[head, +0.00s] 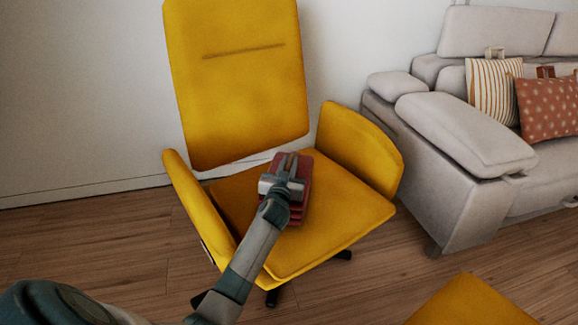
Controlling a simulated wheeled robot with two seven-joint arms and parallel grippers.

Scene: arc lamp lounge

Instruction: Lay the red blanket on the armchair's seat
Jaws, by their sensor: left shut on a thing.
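A yellow armchair (345,205) with a tall back and two side arms stands in the middle of the head view. The folded red blanket (303,205) is over the middle of its seat. My left gripper (287,168) is shut on the blanket from above, and my arm and gripper hide part of it. I cannot tell whether the blanket touches the seat or is held just above it. My right gripper is not in view.
A grey sofa (430,190) with a striped cushion (493,92) and a red patterned cushion (547,108) stands at the right. Another yellow piece (470,305) shows at the bottom right edge. Wooden floor (110,235) is clear at the left.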

